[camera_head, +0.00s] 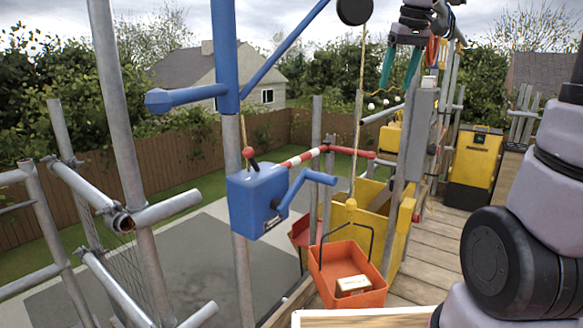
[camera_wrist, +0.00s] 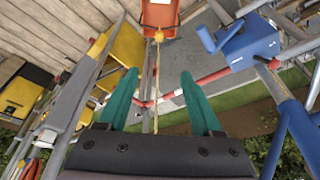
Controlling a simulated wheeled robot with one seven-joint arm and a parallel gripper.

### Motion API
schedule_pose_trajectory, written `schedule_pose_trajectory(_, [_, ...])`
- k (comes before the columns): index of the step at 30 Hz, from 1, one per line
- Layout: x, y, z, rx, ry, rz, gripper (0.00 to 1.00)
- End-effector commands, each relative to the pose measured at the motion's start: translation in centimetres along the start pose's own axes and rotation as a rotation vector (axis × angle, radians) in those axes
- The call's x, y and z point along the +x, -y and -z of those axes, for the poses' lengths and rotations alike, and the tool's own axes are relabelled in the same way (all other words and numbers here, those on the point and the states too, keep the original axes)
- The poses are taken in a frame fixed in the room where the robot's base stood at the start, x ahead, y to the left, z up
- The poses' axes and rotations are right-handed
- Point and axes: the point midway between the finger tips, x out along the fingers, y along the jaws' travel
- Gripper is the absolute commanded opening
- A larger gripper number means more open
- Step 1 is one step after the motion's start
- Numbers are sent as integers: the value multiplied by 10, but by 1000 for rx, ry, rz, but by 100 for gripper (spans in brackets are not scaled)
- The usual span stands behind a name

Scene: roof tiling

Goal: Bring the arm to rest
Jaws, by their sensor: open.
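My gripper (camera_head: 401,68) is at the upper right in the head view, with green fingers pointing down. Its two fingers are spread apart with nothing between them in the wrist view (camera_wrist: 163,100). It hangs in the air beside a rope, above the level of an orange bucket. My arm runs along the right edge of the head view.
The orange bucket (camera_head: 324,290) holds a small pale block (camera_head: 354,285) and hangs from the rope (camera_head: 357,120). A blue winch box (camera_head: 258,200) with a crank is on a scaffold pole. A red-and-white bar (camera_head: 305,157) crosses behind it. A yellow container (camera_head: 475,165) stands on the planks.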

Motion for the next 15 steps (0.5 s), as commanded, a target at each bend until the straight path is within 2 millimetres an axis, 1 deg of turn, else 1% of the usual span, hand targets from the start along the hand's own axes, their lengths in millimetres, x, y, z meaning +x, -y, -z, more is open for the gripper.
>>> schedule_pose_trajectory(1, [-10, 6, -21, 47, -34, 1, 67])
schedule_pose_trajectory(2, [-14, 9, -33, 80, -52, 3, 67])
schedule_pose_trajectory(3, [-18, 13, -49, 126, -76, 9, 67])
schedule_pose_trajectory(5, [-23, 19, -72, 192, -114, 19, 67])
schedule_pose_trajectory(6, [-24, 23, -88, 238, -138, 29, 67])
schedule_pose_trajectory(9, [-25, 30, -125, 347, -195, 56, 67])
schedule_pose_trajectory(12, [-22, 36, -154, 437, -239, 86, 67])
schedule_pose_trajectory(15, [-17, 40, -174, 503, -268, 110, 67])
